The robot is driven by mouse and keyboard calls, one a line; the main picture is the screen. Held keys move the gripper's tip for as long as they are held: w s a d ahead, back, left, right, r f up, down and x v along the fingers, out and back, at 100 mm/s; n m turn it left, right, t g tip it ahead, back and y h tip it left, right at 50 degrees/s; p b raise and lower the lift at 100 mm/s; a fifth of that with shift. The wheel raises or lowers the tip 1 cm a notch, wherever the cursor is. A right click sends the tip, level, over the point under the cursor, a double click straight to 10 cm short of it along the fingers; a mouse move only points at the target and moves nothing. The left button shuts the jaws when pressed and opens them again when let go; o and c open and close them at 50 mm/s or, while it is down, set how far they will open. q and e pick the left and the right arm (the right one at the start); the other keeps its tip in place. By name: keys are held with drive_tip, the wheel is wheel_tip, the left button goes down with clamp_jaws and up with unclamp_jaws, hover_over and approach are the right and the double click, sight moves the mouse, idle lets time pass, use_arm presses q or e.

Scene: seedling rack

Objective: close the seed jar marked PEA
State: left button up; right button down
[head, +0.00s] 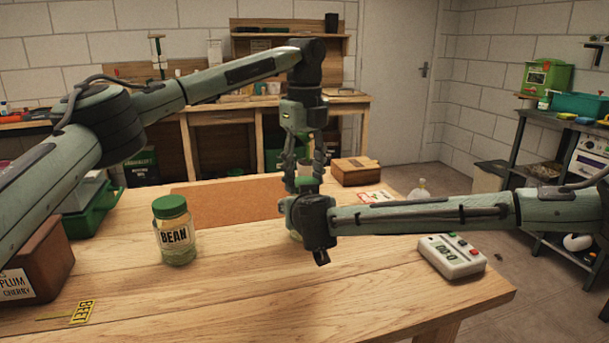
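A jar is mostly hidden behind my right gripper (309,220); only a sliver of pale glass (295,236) shows low on its left, and no PEA marking is visible. A green lid-like piece (307,184) shows just above the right gripper. My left gripper (304,178) points down from above, with its fingers apart on either side of that green piece. I cannot tell whether they touch it. The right gripper's fingers are hidden behind its own body, at the jar. The jar marked BEAN (175,236) stands upright to the left, with its green lid on.
A brown mat (222,205) lies behind the jars. A small wooden box (355,171) stands at the back and a white display device (452,257) at the right. A wooden box (35,265) and a yellow BEET tag (82,312) are left. The front middle is clear.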

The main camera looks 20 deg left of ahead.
use_arm(q)
drive_tip(key=m, duration=0.6)
drive_tip(key=shift+c, duration=0.3)
drive_tip(key=m, duration=0.7)
drive_tip(key=shift+m, duration=0.4)
drive_tip(key=m, duration=1.2)
drive_tip(key=o, duration=1.3)
drive_tip(key=shift+o, duration=0.2)
wheel_tip(320, 180, up, 12)
